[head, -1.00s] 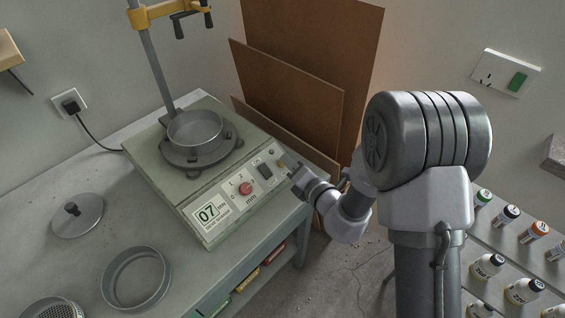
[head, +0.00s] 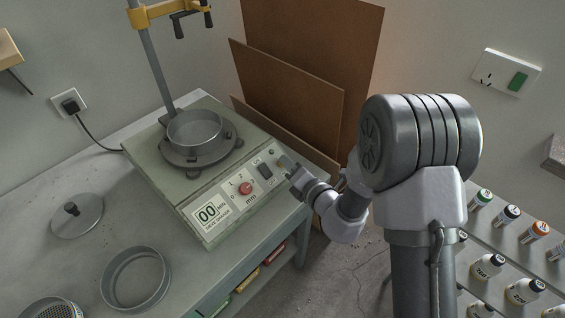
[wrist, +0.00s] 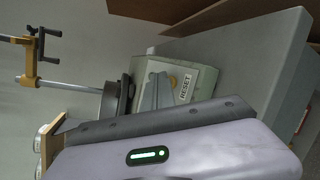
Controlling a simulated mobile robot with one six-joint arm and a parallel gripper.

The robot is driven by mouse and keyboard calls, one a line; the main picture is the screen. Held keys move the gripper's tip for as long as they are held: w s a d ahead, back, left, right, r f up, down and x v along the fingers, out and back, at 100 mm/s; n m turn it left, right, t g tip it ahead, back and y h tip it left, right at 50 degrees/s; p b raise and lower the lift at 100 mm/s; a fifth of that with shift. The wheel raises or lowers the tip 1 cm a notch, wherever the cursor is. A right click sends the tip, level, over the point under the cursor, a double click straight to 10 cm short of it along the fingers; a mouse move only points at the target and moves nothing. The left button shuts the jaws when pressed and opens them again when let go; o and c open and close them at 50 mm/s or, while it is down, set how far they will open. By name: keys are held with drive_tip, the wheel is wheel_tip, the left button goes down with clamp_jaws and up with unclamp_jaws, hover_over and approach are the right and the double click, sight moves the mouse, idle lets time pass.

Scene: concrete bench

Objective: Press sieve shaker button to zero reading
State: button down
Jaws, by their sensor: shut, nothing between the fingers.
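The sieve shaker (head: 165,180) is a grey-green box on the bench, with a round sieve (head: 195,130) on its top plate. My gripper (head: 285,162) is shut and empty at the panel's right end, by the button area. In the wrist view, my gripper's fingers (wrist: 158,92) lie over the panel beside a RESET label (wrist: 185,87). The fingertips largely hide the button, so I cannot tell whether they touch it.
A grey lid (head: 78,216) and a sieve ring (head: 135,279) lie on the bench to the left. A clamp post (head: 150,65) rises behind the shaker. Brown boards (head: 290,100) lean on the wall. Bottles (head: 525,291) stand on a rack at right.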

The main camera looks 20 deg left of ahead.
idle(0.4)
drive_tip(key=shift+s+d+r+p, duration=0.15)
drive_tip(key=shift+d+r+p, duration=0.25)
drive_tip(key=shift+r+p, duration=0.25)
drive_tip(key=r+p, duration=0.1)
drive_tip(key=d+r+p, duration=0.1)
drive_tip(key=s+d+r+p, duration=0.1)
drive_tip(key=r, duration=0.1)
drive_tip(key=shift+d+r+p, duration=0.1)
drive_tip(key=shift+d+p, duration=0.1)
drive_tip(key=shift+p, duration=0.1)
idle(0.5)
